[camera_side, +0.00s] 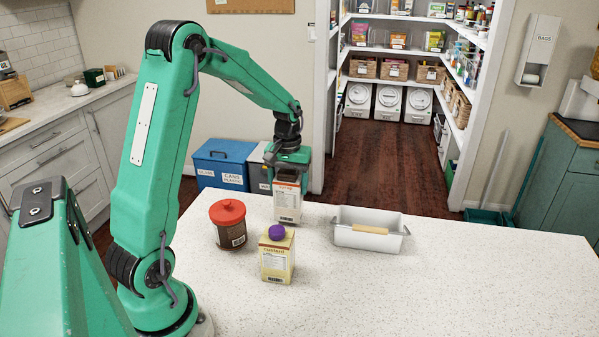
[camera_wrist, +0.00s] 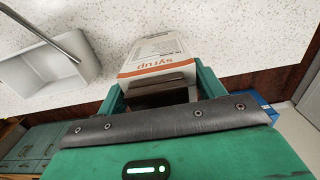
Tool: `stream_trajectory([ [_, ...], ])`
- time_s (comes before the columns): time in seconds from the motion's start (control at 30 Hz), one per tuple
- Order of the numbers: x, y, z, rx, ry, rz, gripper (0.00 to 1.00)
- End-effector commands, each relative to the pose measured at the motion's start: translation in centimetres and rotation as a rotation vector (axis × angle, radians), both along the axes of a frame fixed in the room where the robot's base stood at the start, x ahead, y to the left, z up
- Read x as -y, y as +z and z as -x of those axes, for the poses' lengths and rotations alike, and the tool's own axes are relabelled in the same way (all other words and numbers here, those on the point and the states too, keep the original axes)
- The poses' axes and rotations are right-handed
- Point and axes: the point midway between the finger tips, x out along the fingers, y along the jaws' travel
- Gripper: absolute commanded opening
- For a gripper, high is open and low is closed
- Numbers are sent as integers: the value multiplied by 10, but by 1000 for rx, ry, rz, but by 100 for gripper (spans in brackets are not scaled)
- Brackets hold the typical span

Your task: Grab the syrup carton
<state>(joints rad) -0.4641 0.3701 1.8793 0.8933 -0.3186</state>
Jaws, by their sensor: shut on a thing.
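The syrup carton (camera_side: 287,203) is white with an orange band near its top. In the wrist view the carton (camera_wrist: 155,55) shows the word "syrup" and lies between the two green fingers. My gripper (camera_side: 286,178) is shut on the upper part of the carton from above. The carton is upright at the far side of the white speckled counter (camera_side: 420,285). I cannot tell whether its base touches the counter. My gripper also fills the lower part of the wrist view (camera_wrist: 162,92).
A custard carton (camera_side: 276,258) with a purple cap stands in front of the syrup carton. A brown jar with a red lid (camera_side: 228,222) stands to the left. The counter's right side is clear.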

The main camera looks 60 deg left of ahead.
Motion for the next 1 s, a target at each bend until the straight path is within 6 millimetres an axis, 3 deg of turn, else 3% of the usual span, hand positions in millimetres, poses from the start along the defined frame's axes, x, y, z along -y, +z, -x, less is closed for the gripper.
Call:
stream_trajectory([
  [0.5, -1, 72, -1, 6, 0, -3, 26],
  [0.7, 0, 83, -1, 4, 0, -2, 26],
  [1.0, 0, 84, -1, 4, 0, -2, 26],
])
